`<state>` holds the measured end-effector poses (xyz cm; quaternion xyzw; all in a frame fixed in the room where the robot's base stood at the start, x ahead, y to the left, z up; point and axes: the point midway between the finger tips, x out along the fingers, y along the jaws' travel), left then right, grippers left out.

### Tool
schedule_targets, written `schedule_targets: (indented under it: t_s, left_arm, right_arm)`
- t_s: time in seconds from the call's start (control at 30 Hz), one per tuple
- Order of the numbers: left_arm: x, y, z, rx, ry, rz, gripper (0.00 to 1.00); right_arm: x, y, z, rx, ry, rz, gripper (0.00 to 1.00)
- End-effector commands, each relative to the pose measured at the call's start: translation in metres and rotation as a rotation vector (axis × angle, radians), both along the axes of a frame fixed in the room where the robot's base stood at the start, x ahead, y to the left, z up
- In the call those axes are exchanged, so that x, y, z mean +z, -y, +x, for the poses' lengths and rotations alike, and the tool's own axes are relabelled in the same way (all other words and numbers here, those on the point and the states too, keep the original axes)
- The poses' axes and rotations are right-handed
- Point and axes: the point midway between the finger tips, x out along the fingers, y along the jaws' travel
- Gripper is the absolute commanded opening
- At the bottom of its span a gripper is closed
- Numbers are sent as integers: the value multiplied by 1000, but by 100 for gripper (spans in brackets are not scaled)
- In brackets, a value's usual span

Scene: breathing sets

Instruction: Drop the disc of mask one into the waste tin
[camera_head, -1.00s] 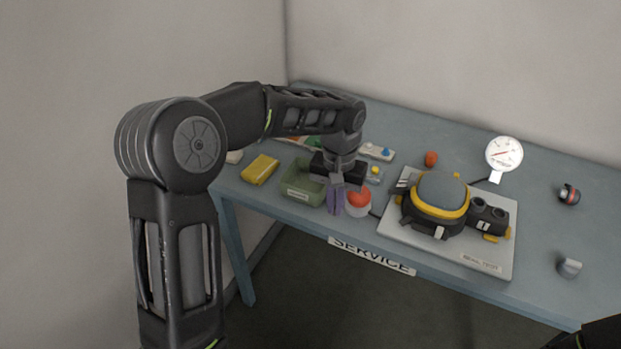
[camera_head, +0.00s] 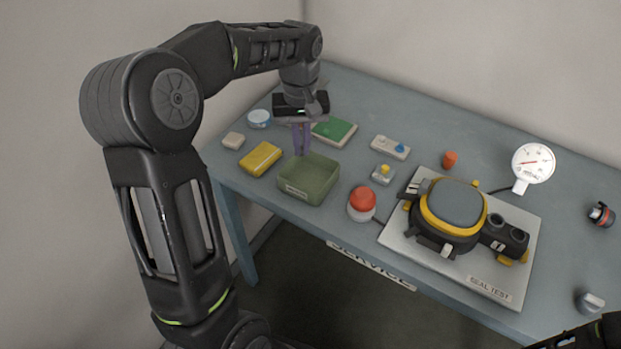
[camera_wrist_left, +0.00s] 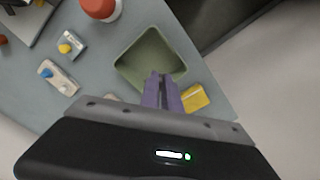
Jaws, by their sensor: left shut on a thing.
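My left gripper (camera_head: 302,152), with purple fingers, points down just behind an open olive-green tin (camera_head: 308,190) with a label on its front. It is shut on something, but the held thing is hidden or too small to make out. In the left wrist view the fingers (camera_wrist_left: 161,78) overlap the near edge of the tin (camera_wrist_left: 140,62), whose visible floor looks empty. A grey and yellow mask-like unit (camera_head: 452,208) with black fittings sits on the seal test plate (camera_head: 475,275). I cannot make out a separate disc.
A red-topped button (camera_head: 362,203) stands right of the tin and a yellow block (camera_head: 261,158) left of it. A green pad (camera_head: 334,130), a white tub (camera_head: 258,118) and a dial gauge (camera_head: 533,165) stand farther back. My right arm shows only at the bottom right corner.

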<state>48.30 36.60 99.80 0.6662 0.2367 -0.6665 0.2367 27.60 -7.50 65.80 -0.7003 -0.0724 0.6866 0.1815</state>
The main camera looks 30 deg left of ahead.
Motion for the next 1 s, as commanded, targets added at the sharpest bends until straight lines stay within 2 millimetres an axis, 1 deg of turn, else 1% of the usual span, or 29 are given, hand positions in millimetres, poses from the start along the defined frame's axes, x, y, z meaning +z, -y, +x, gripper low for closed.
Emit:
schedule_targets:
  t_s: [0.03,0.3,0.43,0.6,0.87,0.9,1.0]
  left_arm:
    - [-7,0,0,0,-1,0,0]
    - [-39,0,-1,0,-1,0,0]
    - [-50,0,0,-1,-1,1,0]
    - [-55,0,0,-1,0,0,0]
    - [-55,0,0,-1,0,0,0]
    - [-55,0,0,-1,0,0,10]
    - [-54,0,0,-1,0,0,18]
  right_arm:
    - [-6,0,0,1,1,1,36]
    - [-29,-1,3,2,8,6,36]
    - [-37,-1,3,3,11,6,36]
    - [-40,-2,4,2,12,7,36]
    - [-39,-2,4,2,12,7,36]
    - [-39,-2,4,2,12,7,36]
    - [-39,-2,4,2,12,7,36]
